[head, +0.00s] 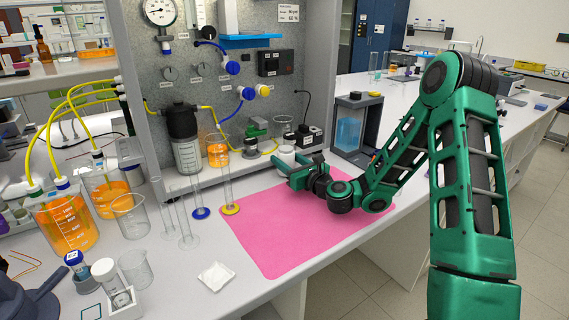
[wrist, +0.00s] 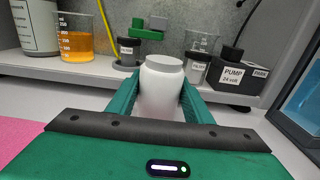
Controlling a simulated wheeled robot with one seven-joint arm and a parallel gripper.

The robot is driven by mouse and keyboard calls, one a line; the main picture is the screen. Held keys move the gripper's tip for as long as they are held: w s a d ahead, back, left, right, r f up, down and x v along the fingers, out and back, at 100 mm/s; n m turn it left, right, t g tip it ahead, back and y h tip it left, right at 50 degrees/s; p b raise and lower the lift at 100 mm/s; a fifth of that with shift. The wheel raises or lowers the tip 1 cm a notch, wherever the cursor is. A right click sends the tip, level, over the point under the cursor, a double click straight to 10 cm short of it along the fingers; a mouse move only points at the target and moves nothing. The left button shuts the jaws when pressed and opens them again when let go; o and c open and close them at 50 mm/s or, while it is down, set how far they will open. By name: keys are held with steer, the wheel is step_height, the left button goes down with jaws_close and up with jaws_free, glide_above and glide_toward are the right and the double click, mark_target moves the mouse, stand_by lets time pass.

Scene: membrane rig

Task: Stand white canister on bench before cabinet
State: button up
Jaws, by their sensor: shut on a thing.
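My gripper (head: 290,171) is shut on the white canister (wrist: 160,88), with one green finger on each side of it in the wrist view. The white bench (head: 225,275) extends in front, partly covered by a pink mat (head: 285,235).
On the cabinet floor stand a beaker of orange liquid (wrist: 76,40), small dark jars and a pump box (wrist: 232,76). A tank of blue liquid (head: 350,128) is right of my gripper. Slim glass cylinders (head: 226,180) stand to the left.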

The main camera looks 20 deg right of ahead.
steer(key=shift+f, duration=0.3)
steer(key=shift+f, duration=0.1)
steer(key=o, duration=1.3)
steer(key=shift+s, duration=0.1)
